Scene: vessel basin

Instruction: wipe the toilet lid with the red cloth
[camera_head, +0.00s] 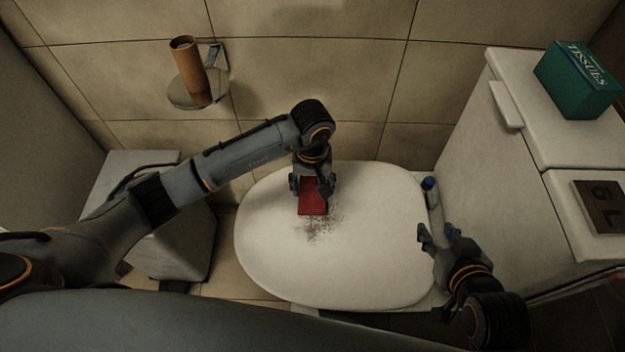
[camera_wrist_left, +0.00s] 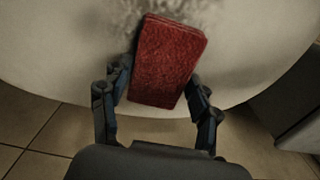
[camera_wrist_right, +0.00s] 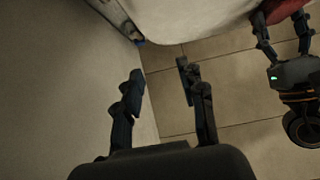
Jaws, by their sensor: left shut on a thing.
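The white toilet lid (camera_head: 270,250) is closed, with a dark speckled smudge (camera_head: 322,229) near its middle. My left gripper (camera_head: 313,184) is over the back part of the lid, shut on the red cloth (camera_head: 312,200). The cloth is a folded rectangular pad at the edge of the smudge; in the left wrist view the cloth (camera_wrist_left: 167,62) sits between the two fingers, with grey smudging beyond it. Whether it presses on the lid is hard to tell. My right gripper (camera_head: 438,236) is open and empty by the lid's right edge; its spread fingers (camera_wrist_right: 160,92) also show in the right wrist view.
A blue-capped item (camera_head: 428,184) is beside the lid. A roll holder (camera_head: 190,72) is on the tiled wall. A grey bin (camera_head: 185,240) stands left.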

